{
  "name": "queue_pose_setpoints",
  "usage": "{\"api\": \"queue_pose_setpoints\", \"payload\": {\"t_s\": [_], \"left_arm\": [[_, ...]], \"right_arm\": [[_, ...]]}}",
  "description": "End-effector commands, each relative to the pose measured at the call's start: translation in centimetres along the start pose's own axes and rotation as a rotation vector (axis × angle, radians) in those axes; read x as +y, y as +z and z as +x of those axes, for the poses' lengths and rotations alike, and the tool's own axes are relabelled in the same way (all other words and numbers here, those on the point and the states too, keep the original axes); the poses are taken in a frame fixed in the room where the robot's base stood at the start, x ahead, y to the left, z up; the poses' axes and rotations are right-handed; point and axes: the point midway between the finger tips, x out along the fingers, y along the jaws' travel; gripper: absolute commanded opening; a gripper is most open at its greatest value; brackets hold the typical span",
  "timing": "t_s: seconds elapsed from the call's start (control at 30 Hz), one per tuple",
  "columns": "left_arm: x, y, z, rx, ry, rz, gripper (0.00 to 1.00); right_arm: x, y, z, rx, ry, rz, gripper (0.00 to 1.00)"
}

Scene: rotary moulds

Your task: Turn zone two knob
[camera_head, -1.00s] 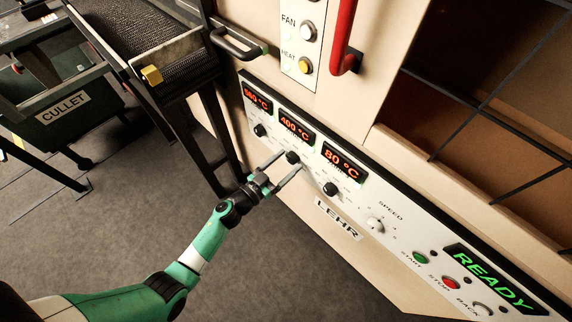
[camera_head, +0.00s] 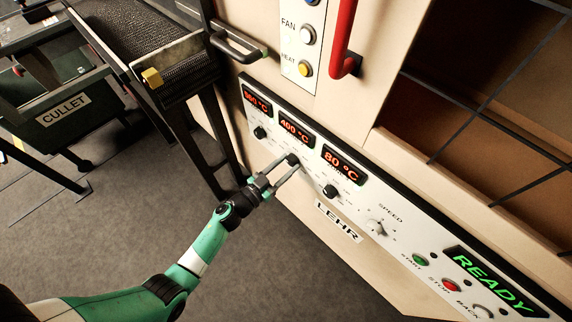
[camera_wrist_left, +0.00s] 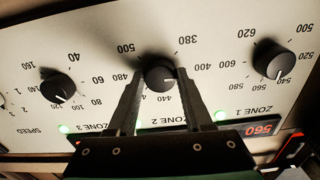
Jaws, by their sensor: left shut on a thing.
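The zone two knob (camera_wrist_left: 160,74) is a black round knob in the middle of the left wrist view, with a dial scale around it and the label ZONE 2 below. In the head view the knob (camera_head: 292,159) sits under the 400 °C display (camera_head: 296,130). My left gripper (camera_head: 282,167) has a finger on each side of the knob and is shut on it; it also shows in the left wrist view (camera_wrist_left: 158,80). The knob's pointer mark is hard to make out. My right gripper is not in view.
The zone one knob (camera_wrist_left: 273,59) and zone three knob (camera_wrist_left: 57,86) stand on either side, clear of the fingers. A speed knob (camera_head: 375,227), green start button (camera_head: 420,259) and red stop button (camera_head: 450,285) lie further right. A red handle (camera_head: 343,45) juts out above.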

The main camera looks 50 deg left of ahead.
Motion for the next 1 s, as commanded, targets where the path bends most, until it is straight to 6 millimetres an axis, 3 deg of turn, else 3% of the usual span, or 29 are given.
{"api": "queue_pose_setpoints", "payload": {"t_s": [0.27,1.0], "left_arm": [[-0.09,-0.02,-0.02,-0.002,-0.002,0.159,0.00],[-0.21,0.01,-0.03,-0.003,-0.001,0.852,0.00]], "right_arm": [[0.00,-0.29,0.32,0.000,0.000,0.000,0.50],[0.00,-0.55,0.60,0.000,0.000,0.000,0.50]]}}
